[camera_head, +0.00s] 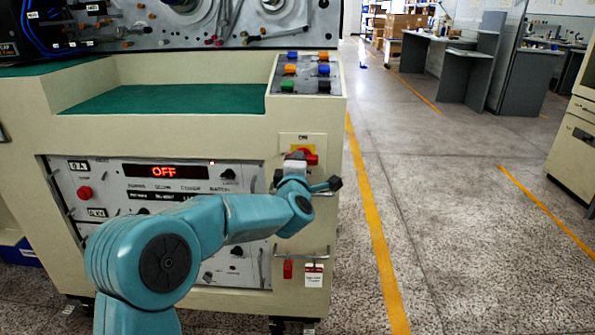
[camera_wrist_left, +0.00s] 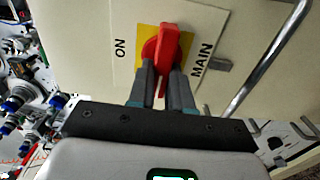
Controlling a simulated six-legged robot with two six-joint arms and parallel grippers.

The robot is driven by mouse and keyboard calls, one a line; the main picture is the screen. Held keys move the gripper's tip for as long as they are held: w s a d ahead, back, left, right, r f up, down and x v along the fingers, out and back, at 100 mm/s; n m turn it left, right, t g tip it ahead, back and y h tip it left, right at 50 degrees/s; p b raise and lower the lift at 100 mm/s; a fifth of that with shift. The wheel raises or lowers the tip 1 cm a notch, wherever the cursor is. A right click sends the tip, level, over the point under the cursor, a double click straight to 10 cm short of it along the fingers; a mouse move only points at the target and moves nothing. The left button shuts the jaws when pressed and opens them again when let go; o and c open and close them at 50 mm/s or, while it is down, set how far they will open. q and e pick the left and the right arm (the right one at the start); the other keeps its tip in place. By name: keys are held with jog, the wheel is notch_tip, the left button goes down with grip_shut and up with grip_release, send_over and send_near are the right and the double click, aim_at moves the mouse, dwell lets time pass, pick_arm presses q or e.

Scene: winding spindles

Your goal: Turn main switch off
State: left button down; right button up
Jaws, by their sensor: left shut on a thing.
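The main switch is a red rotary handle on a yellow square, on the front of the cream machine (camera_head: 215,130). In the head view the red handle (camera_head: 311,158) shows just past my left gripper (camera_head: 299,160), which partly covers it. In the left wrist view the red handle (camera_wrist_left: 166,42) lies between the two dark fingers of my left gripper (camera_wrist_left: 164,68), which are shut on it. The plate (camera_wrist_left: 126,58) around it carries the words ON and MAIN. My right gripper is not in view.
A red display (camera_head: 164,172) on the front panel reads OFF, with a red button (camera_head: 84,193) at its left. Coloured push buttons (camera_head: 306,70) sit above the switch. A metal bar (camera_wrist_left: 268,58) stands out beside the plate. Open floor (camera_head: 440,220) lies right of the machine.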

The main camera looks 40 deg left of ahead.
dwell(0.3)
pick_arm(q)
jog(key=c, duration=1)
grip_release()
jog(key=shift+c, duration=0.2)
jog(key=shift+s, duration=0.1)
jog(key=p+v, duration=0.1)
jog(key=v, duration=1.5)
jog(key=shift+d, duration=0.15)
